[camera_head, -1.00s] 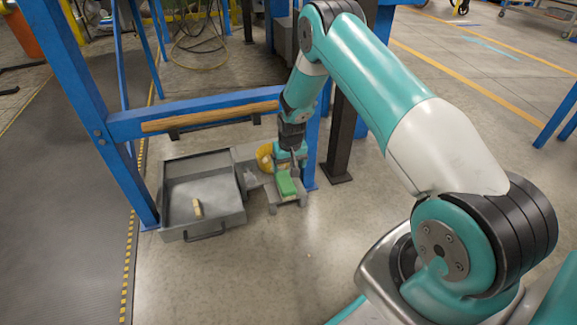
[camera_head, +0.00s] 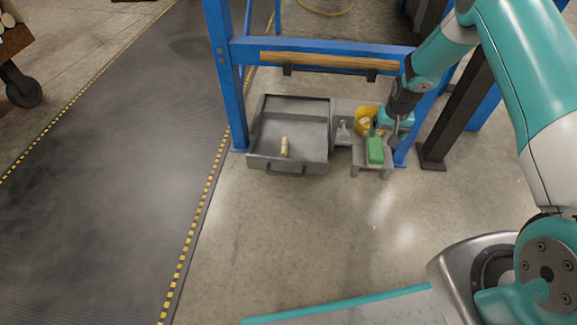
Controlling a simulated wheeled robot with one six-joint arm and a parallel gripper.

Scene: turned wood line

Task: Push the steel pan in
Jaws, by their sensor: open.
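The steel pan (camera_head: 265,161) is a grey, open, shallow tray on the floor beneath the blue frame. It has a dark handle (camera_head: 286,173) on its near wall. A small pale wooden turned piece (camera_head: 284,147) lies in it. My gripper (camera_head: 396,138) is to the right of the pan, apart from it, near a small grey stand with a green block. The gripper is small in the picture and partly hard to make out against the things around it; I see nothing held.
A small grey stand (camera_head: 358,153) carries a green block (camera_head: 375,151), with a yellow round container (camera_head: 365,121) behind it. A wooden bar (camera_head: 330,61) runs along the blue frame (camera_head: 226,95) above. A dark post (camera_head: 455,120) stands at right. Floor before the pan is clear.

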